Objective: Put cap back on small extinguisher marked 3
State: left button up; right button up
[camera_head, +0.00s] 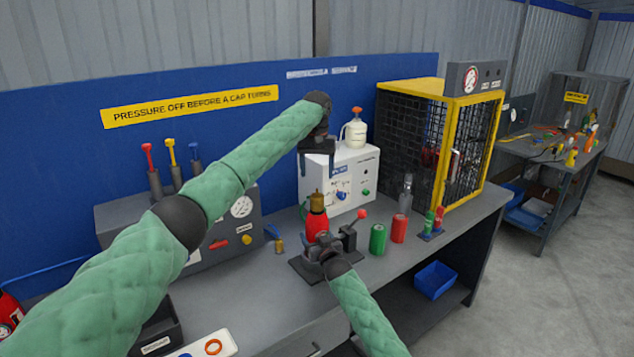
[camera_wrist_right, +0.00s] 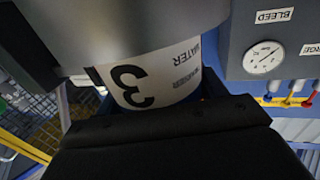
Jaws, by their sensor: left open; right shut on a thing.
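A small red extinguisher (camera_head: 316,224) stands upright on the bench in a dark clamp base (camera_head: 305,270). A brass-coloured piece (camera_head: 317,201) sits on its top; I cannot tell if it is the cap or how it is seated. In the right wrist view a white label with a black 3 (camera_wrist_right: 135,88) shows upside down, close up. My right gripper (camera_head: 324,246) is shut on the small extinguisher's lower body; its fingertips are partly hidden. My left gripper (camera_head: 317,168) is open and empty, pointing down above the brass piece, apart from it.
A red-knobbed lever (camera_head: 361,214) stands right of the extinguisher. Green (camera_head: 377,239) and red (camera_head: 398,229) cylinders stand farther right. A small brass piece (camera_head: 280,246) lies left. A white box (camera_head: 340,185) and mesh cage (camera_head: 412,135) stand behind.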

pick_arm(q)
jog(key=shift+r, duration=0.4)
pick_arm(e)
jog(key=o, duration=1.9)
jog(key=shift+o, duration=0.2)
pick_arm(q)
jog(key=shift+f, duration=0.1)
pick_arm(e)
jog(key=shift+s, duration=0.1)
pick_arm(q)
jog(key=shift+f+b, duration=0.15)
jog(key=shift+b, duration=0.15)
pick_arm(e)
jog(key=shift+s+d+f, duration=0.1)
jog(key=shift+s+d, duration=0.1)
jog(key=shift+s, duration=0.1)
pick_arm(q)
notch_tip(320, 180, down, 2)
jog(key=shift+f+b, duration=0.1)
jog(key=shift+b, duration=0.95)
pick_arm(e)
jog(key=v, duration=0.5)
jog(key=shift+s, duration=0.15)
pick_arm(q)
jog(key=shift+f, duration=0.15)
pick_arm(e)
jog(key=shift+v, duration=0.8)
